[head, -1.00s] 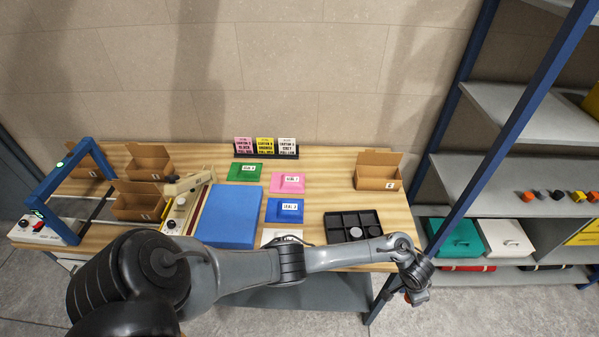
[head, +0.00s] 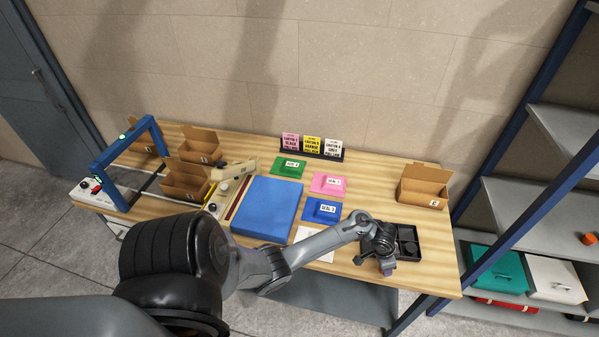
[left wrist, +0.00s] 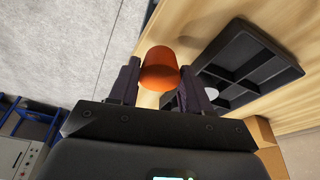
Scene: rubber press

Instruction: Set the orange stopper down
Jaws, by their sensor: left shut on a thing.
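My left gripper (head: 388,268) is at the table's front edge, beside and in front of the black compartment tray (head: 418,240). In the left wrist view, the left gripper (left wrist: 158,82) is shut on the orange stopper (left wrist: 159,66), which sits between the two fingers. The stopper is held clear of the tray (left wrist: 243,62), which lies to its right with a pale round piece (left wrist: 209,91) in one compartment. In the head view my wrist hides part of the tray and I cannot make out the stopper. My right gripper is not in view.
A blue-posted shelf (head: 510,235) stands close on the right.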

